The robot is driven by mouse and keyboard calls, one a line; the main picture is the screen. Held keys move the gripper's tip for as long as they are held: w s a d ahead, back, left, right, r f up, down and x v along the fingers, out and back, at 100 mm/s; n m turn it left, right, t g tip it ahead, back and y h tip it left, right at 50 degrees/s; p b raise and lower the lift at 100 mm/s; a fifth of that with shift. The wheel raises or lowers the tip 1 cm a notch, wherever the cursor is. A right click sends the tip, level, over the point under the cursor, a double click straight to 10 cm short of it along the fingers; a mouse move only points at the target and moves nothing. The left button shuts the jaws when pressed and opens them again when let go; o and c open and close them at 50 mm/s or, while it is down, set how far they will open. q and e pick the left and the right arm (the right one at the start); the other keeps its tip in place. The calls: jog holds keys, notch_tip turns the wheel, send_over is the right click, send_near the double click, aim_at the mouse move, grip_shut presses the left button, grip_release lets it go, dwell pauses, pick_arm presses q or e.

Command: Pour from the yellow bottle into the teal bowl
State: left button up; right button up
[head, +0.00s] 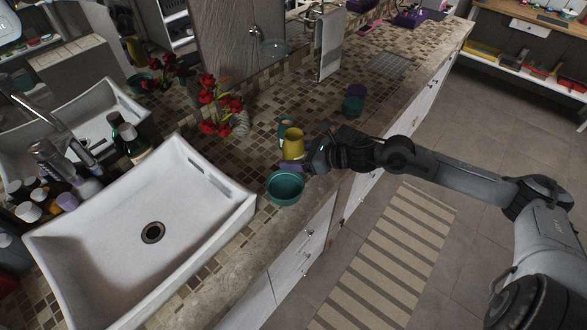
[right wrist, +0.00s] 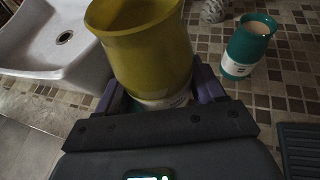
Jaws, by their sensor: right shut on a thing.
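The yellow bottle (head: 293,142) stands roughly upright at the counter's front part, just behind the teal bowl (head: 285,188). The bowl sits beside the sink's right corner; its inside looks empty. My right gripper (head: 292,166) reaches in from the right and is shut on the yellow bottle low on its body. In the right wrist view, the bottle (right wrist: 140,45) fills the space between the purple fingers (right wrist: 160,93), with a pale label low down. Whether its base touches the counter is hidden. The bowl is out of the right wrist view. My left gripper is not in view.
A teal cup-like container (right wrist: 250,45) with a white label stands close behind the bottle. The white sink (head: 170,215) is at left, with toiletries (head: 55,185) beyond. Red flowers (head: 215,105) stand behind. Another dark teal container (head: 352,104) is farther right.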

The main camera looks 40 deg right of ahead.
jog(key=shift+d+f+b, duration=0.15)
jog(key=shift+f+b, duration=0.3)
jog(key=shift+s+d+f, duration=0.1)
jog(key=shift+w+d+f+b, duration=0.15)
jog(key=shift+d+b, duration=0.05)
jog(key=shift+d, duration=0.15)
jog(key=shift+w+d+f+b, duration=0.1)
jog(key=shift+d+f+b, duration=0.1)
jog(key=shift+d, duration=0.1)
jog(key=shift+s+a+h, duration=0.1)
jog(key=shift+h, duration=0.2)
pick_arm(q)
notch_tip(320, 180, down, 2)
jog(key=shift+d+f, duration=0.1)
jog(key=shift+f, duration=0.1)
pick_arm(e)
jog(key=shift+d+r, duration=0.2)
jog(key=shift+d, duration=0.05)
jog(key=shift+d+r+n+h, duration=0.2)
jog(key=shift+d+n+h, duration=0.15)
jog(key=shift+n+h, duration=0.2)
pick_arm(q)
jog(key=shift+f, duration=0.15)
pick_arm(e)
jog(key=shift+d+f+n, duration=0.15)
jog(key=shift+d+n, duration=0.05)
jog(key=shift+n, duration=0.05)
